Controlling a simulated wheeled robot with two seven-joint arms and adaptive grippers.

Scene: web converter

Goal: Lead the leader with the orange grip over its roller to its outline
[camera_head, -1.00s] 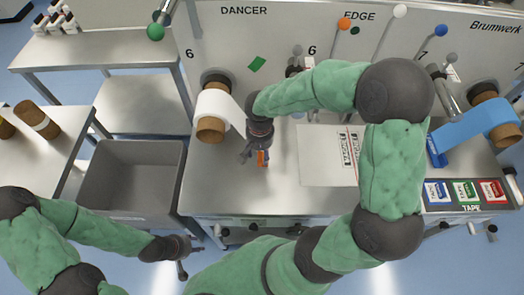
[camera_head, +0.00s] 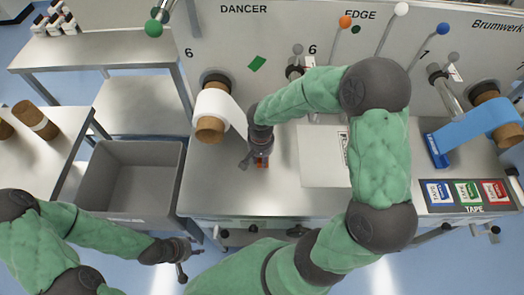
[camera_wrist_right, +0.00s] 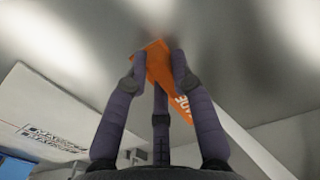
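An orange piece (camera_head: 262,164), likely the leader's grip, is at the fingertips of my right gripper (camera_head: 259,157) over the steel table. In the right wrist view the orange piece (camera_wrist_right: 160,66) shows between and behind the fingers of the right gripper (camera_wrist_right: 160,62), with part of some lettering beside it. The fingers are close to it, but whether they clamp it is unclear. A white roll (camera_head: 212,103) on a brown core has its web running toward the right gripper, partly hidden by the arm. My left gripper (camera_head: 181,252) is low at the left, away from the table; its fingers are unclear.
A white panel (camera_head: 318,172) lies on the table right of the right gripper. A blue roll (camera_head: 470,126) and tape cards (camera_head: 465,192) are at the right. A grey bin (camera_head: 130,180) stands left. Knobbed rods and a grey-tipped post (camera_head: 297,50) stand along the back wall.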

